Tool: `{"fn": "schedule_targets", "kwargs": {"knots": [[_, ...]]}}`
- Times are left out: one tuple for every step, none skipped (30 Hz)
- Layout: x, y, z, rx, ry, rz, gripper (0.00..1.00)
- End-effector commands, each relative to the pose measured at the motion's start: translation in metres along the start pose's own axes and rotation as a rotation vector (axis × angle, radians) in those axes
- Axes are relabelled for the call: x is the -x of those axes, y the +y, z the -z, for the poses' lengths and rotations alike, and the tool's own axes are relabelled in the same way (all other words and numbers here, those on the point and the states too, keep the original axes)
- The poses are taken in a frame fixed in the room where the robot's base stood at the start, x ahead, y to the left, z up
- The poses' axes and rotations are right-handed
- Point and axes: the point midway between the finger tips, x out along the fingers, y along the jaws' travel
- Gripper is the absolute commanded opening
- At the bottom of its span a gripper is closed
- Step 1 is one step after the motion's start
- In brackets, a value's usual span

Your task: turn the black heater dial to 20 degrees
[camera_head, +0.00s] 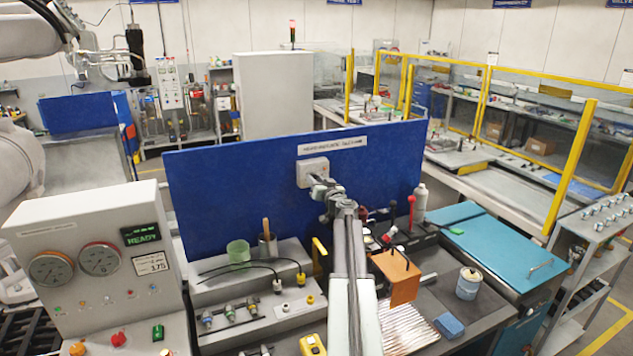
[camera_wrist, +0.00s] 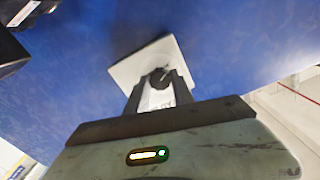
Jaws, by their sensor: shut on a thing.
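The black heater dial (camera_wrist: 160,77) sits on a square white plate (camera_wrist: 138,72) on the blue upright panel. My gripper (camera_wrist: 158,85) is shut on the dial, with one grey finger on each side of it. Dark marks show on the white plate between the fingers, too blurred to read. In the head view, my arm reaches forward to the pale plate (camera_head: 311,166) near the middle of the blue panel (camera_head: 235,165). There my gripper (camera_head: 321,188) covers the dial. I cannot read the dial's setting.
A test console with gauges (camera_head: 100,260) stands at the left. Below the panel, a grey bench carries a green cup (camera_head: 238,252), an orange plate (camera_head: 399,277) and a tin (camera_head: 468,284). A white bottle (camera_head: 420,203) stands by the panel's right end.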

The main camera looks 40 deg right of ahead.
Motion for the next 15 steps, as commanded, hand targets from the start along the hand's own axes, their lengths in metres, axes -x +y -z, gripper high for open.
{"fn": "schedule_targets", "kwargs": {"knots": [[0.0004,0.0006,-0.0005,0.003,-0.001,-0.001,0.00],[0.0004,0.0006,-0.0005,0.003,-0.001,-0.001,0.00],[0.0004,0.0006,-0.0005,0.003,-0.001,-0.001,0.00],[0.0004,0.0006,-0.0004,0.003,-0.001,-0.001,0.34],[0.0003,0.0006,-0.0004,0.002,-0.001,-0.001,0.42],[0.0003,0.0005,-0.0003,0.002,-0.001,-0.001,0.51],[0.0002,0.0005,-0.0003,0.002,-0.001,-0.001,0.51],[0.0002,0.0005,-0.0003,0.001,0.000,-0.001,0.51],[0.0001,0.0004,-0.0002,0.001,0.000,-0.001,0.51],[0.0001,0.0003,-0.0002,0.001,0.000,-0.001,0.51],[0.0000,0.0002,-0.0001,0.000,0.000,-0.001,0.51],[0.0000,0.0002,-0.0001,0.000,0.000,-0.001,0.51],[0.0000,0.0002,-0.0001,0.000,0.000,-0.001,0.51],[0.0000,0.0001,-0.0001,0.000,0.000,-0.001,0.51],[0.0005,0.0001,0.0000,0.000,0.000,-0.001,0.51]]}}
